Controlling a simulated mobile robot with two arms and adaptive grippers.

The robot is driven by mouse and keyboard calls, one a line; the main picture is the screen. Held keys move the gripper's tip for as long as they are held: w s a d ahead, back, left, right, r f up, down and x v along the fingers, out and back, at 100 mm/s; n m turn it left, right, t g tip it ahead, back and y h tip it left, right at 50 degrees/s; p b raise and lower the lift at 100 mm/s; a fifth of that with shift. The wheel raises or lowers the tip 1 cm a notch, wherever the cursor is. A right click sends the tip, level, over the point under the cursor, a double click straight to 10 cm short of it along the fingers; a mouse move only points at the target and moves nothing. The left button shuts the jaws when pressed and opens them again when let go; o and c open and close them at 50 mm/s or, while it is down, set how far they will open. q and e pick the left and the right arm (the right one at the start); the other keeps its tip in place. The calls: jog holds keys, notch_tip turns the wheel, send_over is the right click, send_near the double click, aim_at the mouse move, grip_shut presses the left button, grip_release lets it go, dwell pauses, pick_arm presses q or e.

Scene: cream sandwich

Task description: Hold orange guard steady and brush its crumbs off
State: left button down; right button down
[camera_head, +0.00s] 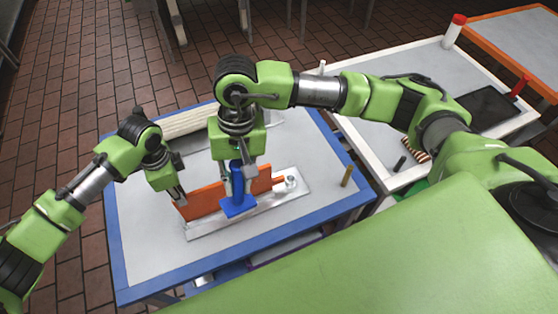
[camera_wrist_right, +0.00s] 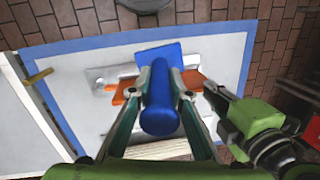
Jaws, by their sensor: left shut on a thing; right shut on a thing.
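The orange guard (camera_head: 206,200) is a long upright plate on a pale metal base (camera_head: 262,213) on the blue-edged table. My left gripper (camera_head: 180,199) is shut on the guard's left end. My right gripper (camera_head: 239,178) is shut on the blue handle of a brush (camera_head: 238,206), in front of the middle of the guard. In the right wrist view the brush handle (camera_wrist_right: 161,105) is between my fingers, with its flat blue head beyond it. The guard (camera_wrist_right: 119,100) is partly hidden behind the brush there. I cannot make out any crumbs.
A ribbed pale roller or belt (camera_head: 188,122) lies at the table's back. A small brass-coloured peg (camera_head: 347,176) stands near the right edge. A white-edged table (camera_head: 352,124) adjoins on the right, with a dark tray (camera_head: 487,107) and a red-capped bottle (camera_head: 454,31).

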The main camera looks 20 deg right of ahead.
jog(key=w+a+f+m+t+y, duration=0.3)
jog(key=a+f+m+y, duration=0.6)
jog(key=a+f, duration=0.6)
jog(key=s+d+f+m+t+h, duration=0.25)
jog(key=s+f+m+t, duration=0.35)
jog(key=f+m+t, duration=0.3)
jog(key=s+d+r+m+t+h, duration=0.1)
jog(key=s+d+m+t+h, duration=0.3)
jog(key=d+m+t+h, duration=0.35)
jog(key=shift+n+h, duration=0.25)
jog(key=shift+h, duration=0.15)
jog(key=shift+w+r, duration=0.1)
jog(key=shift+w, duration=2.15)
jog(key=shift+w+d, duration=0.1)
jog(key=shift+w, duration=0.8)
